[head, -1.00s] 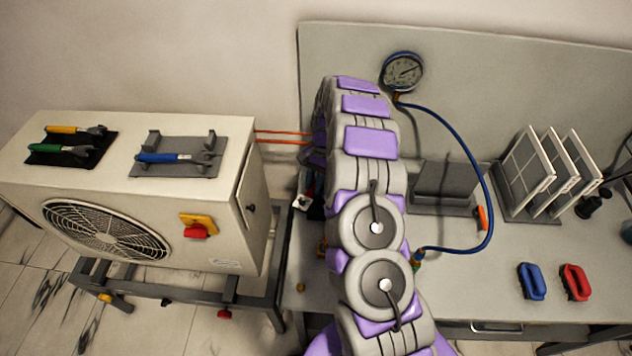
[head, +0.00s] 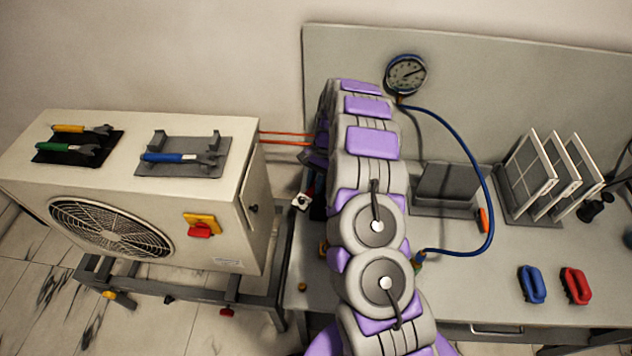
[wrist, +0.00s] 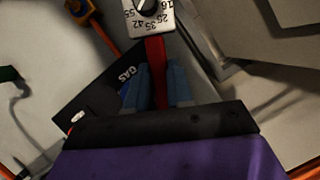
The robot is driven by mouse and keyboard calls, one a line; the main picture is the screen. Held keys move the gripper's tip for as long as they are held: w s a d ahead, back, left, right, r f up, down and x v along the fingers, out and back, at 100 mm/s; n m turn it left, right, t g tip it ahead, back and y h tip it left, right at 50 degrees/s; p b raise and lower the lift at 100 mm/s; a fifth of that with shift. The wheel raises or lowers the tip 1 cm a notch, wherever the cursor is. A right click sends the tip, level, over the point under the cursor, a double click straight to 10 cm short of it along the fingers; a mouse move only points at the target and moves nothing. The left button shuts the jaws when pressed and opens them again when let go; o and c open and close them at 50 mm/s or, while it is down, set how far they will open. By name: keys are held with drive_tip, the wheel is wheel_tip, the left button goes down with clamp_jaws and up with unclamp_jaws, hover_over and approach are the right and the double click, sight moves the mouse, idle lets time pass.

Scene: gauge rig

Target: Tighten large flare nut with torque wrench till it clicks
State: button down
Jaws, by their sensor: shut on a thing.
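A red handle (wrist: 156,58) with a white dial block (wrist: 148,16) at its end shows in the wrist view; the dial carries numbers such as 35, 42 and 55. I take it for the torque wrench. My gripper (wrist: 159,84) is shut on the red handle, its blue-grey fingers on either side. I cannot make out the large flare nut in either view.
The outdoor unit (head: 230,215) stands at left, with yellow-, green- and blue-handled wrenches on top. Orange pipes (head: 285,138) run from it behind my arm. A dark plate marked GAS (wrist: 112,92) lies beside my fingers. A gauge (head: 406,75) with a blue hose (head: 487,190) is at right.

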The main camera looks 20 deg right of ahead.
sight(305, 196)
drive_tip(key=shift+w+a+m+t+y+p, duration=0.3)
drive_tip(key=shift+w+a+m+p, duration=0.4)
drive_tip(key=shift+m+p, duration=0.35)
idle(1.0)
drive_tip(key=shift+s+d+n, duration=0.65)
drive_tip(key=shift+s+n, duration=0.05)
drive_tip(key=shift+n, duration=0.35)
drive_tip(key=shift+s+a, duration=0.1)
drive_tip(key=shift+a, duration=0.1)
idle(0.4)
drive_tip(key=shift+s+a+p, duration=0.55)
drive_tip(key=shift+s+a, duration=0.9)
drive_tip(key=shift+a, duration=0.25)
drive_tip(key=shift+r, duration=0.15)
drive_tip(key=shift+r+p, duration=0.95)
drive_tip(key=shift+r, duration=1.2)
